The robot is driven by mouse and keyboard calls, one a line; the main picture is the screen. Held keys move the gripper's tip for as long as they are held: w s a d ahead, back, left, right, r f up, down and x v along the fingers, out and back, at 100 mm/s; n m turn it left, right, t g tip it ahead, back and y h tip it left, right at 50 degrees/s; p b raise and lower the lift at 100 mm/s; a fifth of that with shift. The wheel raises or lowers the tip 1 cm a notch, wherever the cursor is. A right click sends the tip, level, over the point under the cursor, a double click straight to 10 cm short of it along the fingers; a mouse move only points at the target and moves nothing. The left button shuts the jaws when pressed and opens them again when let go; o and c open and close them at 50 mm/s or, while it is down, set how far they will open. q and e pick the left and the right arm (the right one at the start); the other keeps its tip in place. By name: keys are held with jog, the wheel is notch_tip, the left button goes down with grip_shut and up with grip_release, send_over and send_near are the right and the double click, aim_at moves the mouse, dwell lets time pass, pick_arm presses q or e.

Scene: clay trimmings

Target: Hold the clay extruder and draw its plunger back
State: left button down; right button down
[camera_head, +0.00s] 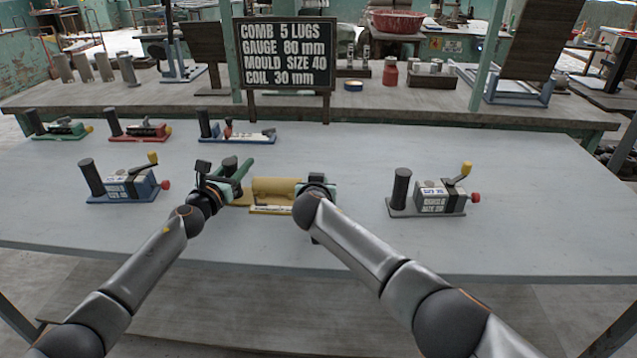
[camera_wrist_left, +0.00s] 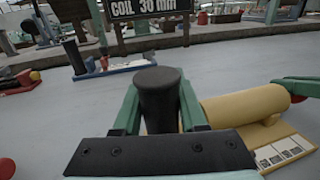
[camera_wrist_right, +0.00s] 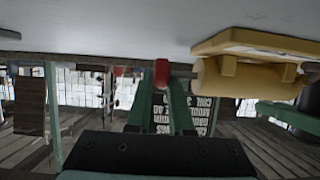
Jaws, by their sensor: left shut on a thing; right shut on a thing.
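The yellow clay extruder (camera_head: 275,188) stands in the middle of the grey table, its barrel lying level over a flat base. My left gripper (camera_head: 234,172) is at its left end, shut on the upright black grip (camera_wrist_left: 160,90). The left wrist view shows the yellow barrel (camera_wrist_left: 245,106) just right of the grip. My right gripper (camera_head: 314,182) is at the right end and hides it in the head view. In the upturned right wrist view, its green fingers are shut on the red knob (camera_wrist_right: 162,72), and a short rod runs from the knob to the barrel (camera_wrist_right: 228,76).
A blue device (camera_head: 130,184) stands to the left and a grey one (camera_head: 432,198) to the right. Several smaller devices, such as the red one (camera_head: 140,128), line the far left. A lettered board (camera_head: 285,55) stands behind the table.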

pick_arm(q)
jog(key=shift+s+f, duration=0.1)
jog(key=shift+f, duration=0.35)
pick_arm(e)
jog(key=shift+f, duration=0.1)
jog(key=shift+d+f, duration=0.1)
jog(key=shift+d, duration=1.3)
jog(key=c, duration=0.8)
grip_release()
jog(key=shift+s+a, duration=0.1)
jog(key=shift+v, duration=0.85)
pick_arm(q)
jog(key=shift+a, duration=0.1)
pick_arm(e)
jog(key=shift+r+v, duration=0.1)
jog(key=shift+v, duration=2.5)
jog(key=shift+r+v, duration=0.15)
jog(key=shift+v, duration=2.45)
